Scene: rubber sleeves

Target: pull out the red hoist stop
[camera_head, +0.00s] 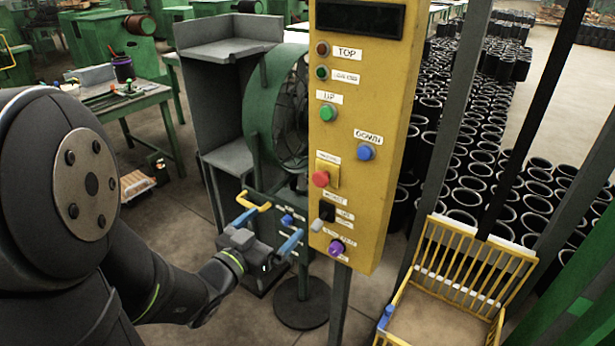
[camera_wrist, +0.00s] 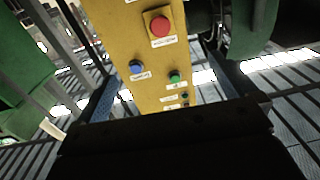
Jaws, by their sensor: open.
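The red hoist stop (camera_head: 320,178) is a red mushroom button on a yellow plate with a white label, on the front of the yellow control panel (camera_head: 362,215). In the wrist view the red stop (camera_wrist: 160,25) shows near the top, with the panel appearing turned over. My gripper (camera_head: 270,228) is open and empty, its blue fingers spread, to the left of the panel and lower in the picture than the stop. In the wrist view the gripper's fingers (camera_wrist: 158,64) stand apart on either side of the panel's picture, with no contact on the stop visible.
The panel also carries a green button (camera_head: 328,112), a blue button (camera_head: 365,152), a black switch (camera_head: 327,211) and a purple knob (camera_head: 337,248). A green fan (camera_head: 262,130) stands behind at the left.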

